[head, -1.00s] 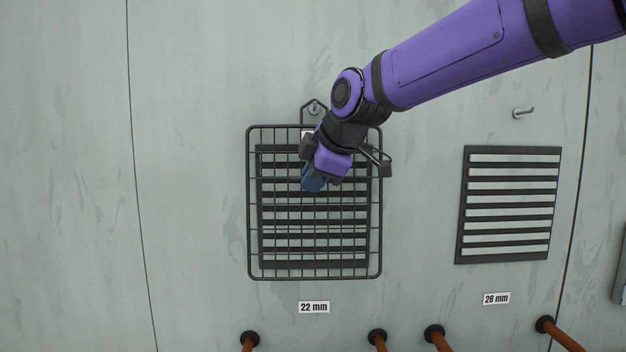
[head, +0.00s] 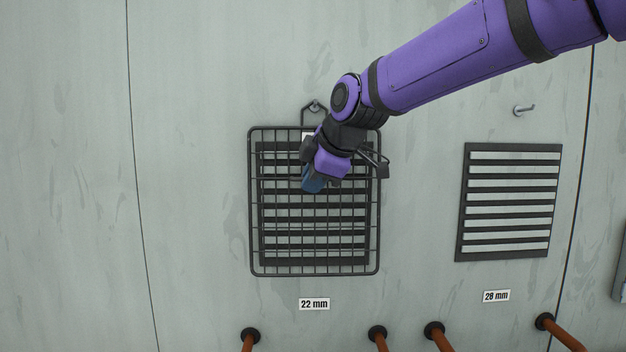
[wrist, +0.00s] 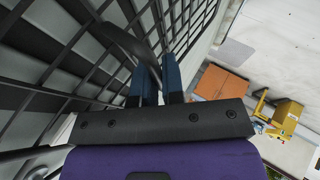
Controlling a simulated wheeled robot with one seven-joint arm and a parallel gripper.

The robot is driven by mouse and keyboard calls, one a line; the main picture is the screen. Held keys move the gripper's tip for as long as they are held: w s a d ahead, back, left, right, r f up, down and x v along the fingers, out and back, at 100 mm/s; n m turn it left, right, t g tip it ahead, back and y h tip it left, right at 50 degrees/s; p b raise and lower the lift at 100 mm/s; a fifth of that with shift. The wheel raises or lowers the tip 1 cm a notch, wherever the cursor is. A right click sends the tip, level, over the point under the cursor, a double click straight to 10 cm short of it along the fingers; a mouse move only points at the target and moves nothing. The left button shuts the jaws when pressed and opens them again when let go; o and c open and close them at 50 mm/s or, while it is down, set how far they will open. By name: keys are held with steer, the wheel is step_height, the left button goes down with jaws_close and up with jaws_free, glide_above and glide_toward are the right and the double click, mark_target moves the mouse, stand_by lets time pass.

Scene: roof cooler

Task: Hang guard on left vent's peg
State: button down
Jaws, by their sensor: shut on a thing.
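The guard (head: 315,273) is a dark wire grid with a hanging loop at its top. In the head view it is upright in front of the left vent (head: 265,205), which shows through the wires above the 22 mm label. The left vent's peg (head: 315,106) shows within the guard's top loop; I cannot tell whether the loop rests on it. My gripper (head: 312,184) is at the guard's upper middle, shut on it. In the wrist view the blue fingers (wrist: 158,82) close on a dark part of the guard (wrist: 75,45).
The right vent (head: 508,203) has a bare peg (head: 523,110) above it and a 28 mm label (head: 496,296) below. Several copper pipes (head: 378,336) stick out along the bottom. The wall left of the guard is clear.

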steer(key=c, duration=1.1)
jaws_free()
steer(key=shift+c, duration=0.2)
steer(key=v, duration=1)
steer(key=s+d+f+m+h, duration=0.1)
steer(key=s+d+f+m, duration=0.2)
steer(key=s+d+m, duration=0.4)
steer(key=s+d+f+m+h, duration=0.15)
steer(key=s+d+f, duration=0.25)
steer(key=d, duration=0.4)
steer(key=s+d+f+m+g+h, duration=0.1)
steer(key=s+d+f+m+h, duration=0.1)
steer(key=s+d+f+m, duration=0.6)
steer(key=s+f+m, duration=0.2)
steer(key=s+f, duration=0.1)
steer(key=s, duration=0.1)
steer(key=shift+s+m+g, duration=0.35)
steer(key=shift+s+g, duration=0.05)
